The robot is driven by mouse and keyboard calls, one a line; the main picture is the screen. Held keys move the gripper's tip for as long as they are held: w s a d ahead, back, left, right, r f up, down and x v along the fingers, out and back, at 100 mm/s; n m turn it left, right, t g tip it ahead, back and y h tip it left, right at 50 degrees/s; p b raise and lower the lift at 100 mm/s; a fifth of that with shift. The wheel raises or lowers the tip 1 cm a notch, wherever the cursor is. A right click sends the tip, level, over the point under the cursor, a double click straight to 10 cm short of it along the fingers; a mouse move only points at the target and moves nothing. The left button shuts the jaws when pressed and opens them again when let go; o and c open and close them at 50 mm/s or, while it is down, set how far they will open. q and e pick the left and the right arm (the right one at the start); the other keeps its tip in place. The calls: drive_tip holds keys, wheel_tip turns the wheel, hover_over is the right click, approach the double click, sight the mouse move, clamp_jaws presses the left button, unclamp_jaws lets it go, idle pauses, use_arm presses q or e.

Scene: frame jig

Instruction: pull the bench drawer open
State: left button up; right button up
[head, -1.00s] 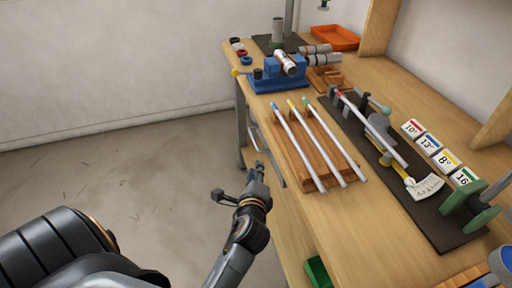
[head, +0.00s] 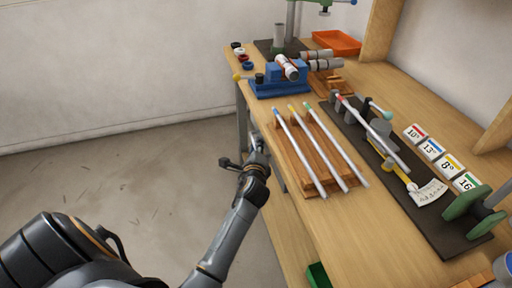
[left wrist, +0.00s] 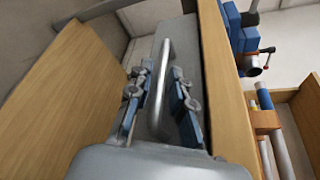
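The drawer (left wrist: 192,45) shows in the left wrist view as a grey front below the bench's wooden top edge. Its pale bar handle (left wrist: 163,65) runs lengthwise between the two blue-padded fingers of my left gripper (left wrist: 160,98). The fingers are open, one on each side of the handle, with a gap on both sides. In the head view my left gripper (head: 256,150) is at the bench's left side, below the top, and largely hides the handle. The drawer looks shut, though its edges are hard to see. My right gripper is not in view.
The wooden bench (head: 345,225) carries a rod rack (head: 312,155), a blue vise (head: 277,86), an orange tray (head: 336,43) and a dark jig base (head: 440,228). A green bin (head: 318,275) sits low at the front. The floor (head: 150,180) left of the bench is clear.

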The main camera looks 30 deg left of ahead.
use_arm(q)
drive_tip(key=shift+w, duration=0.1)
clamp_jaws()
drive_tip(key=shift+a, duration=0.1)
drive_tip(key=s+a+p, duration=0.6)
drive_tip(key=s+a, duration=0.8)
drive_tip(key=s, duration=0.3)
drive_tip(key=shift+s+a+p, duration=0.25)
drive_tip(key=shift+a+p, duration=0.15)
drive_tip(key=shift+f, duration=0.1)
unclamp_jaws()
